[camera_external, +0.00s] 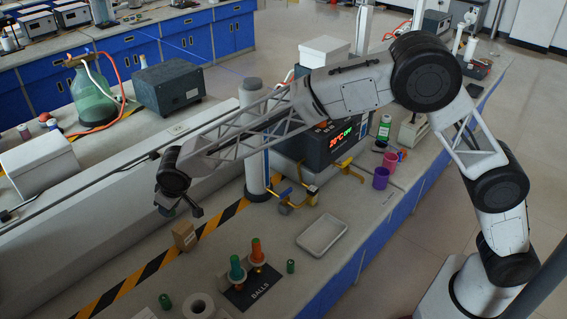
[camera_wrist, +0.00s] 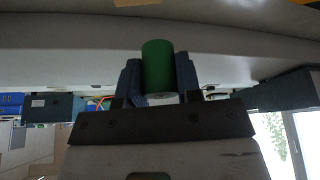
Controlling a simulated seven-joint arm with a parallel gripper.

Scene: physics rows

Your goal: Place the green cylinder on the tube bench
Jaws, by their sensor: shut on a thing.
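My gripper (camera_external: 183,203) is at the left of the bench in the external view, raised above the surface near the striped tape. In the wrist view my gripper (camera_wrist: 158,80) is shut on a green cylinder (camera_wrist: 158,65), with one dark finger on each side. The held cylinder cannot be made out in the external view. Two other small green cylinders stand on the bench, one at the front left (camera_external: 165,301) and one right of the orange tube (camera_external: 290,266). I cannot tell which surface is the tube bench; the grey bench (camera_external: 330,205) carries the tubes.
An orange tube (camera_external: 257,250) and a green tube (camera_external: 236,268) stand at a black "BALLS" mat (camera_external: 262,288). A cardboard box (camera_external: 184,236) is below my gripper in the picture. A pale tray (camera_external: 322,235), a purple cup (camera_external: 380,178) and a display instrument (camera_external: 335,145) are further right.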

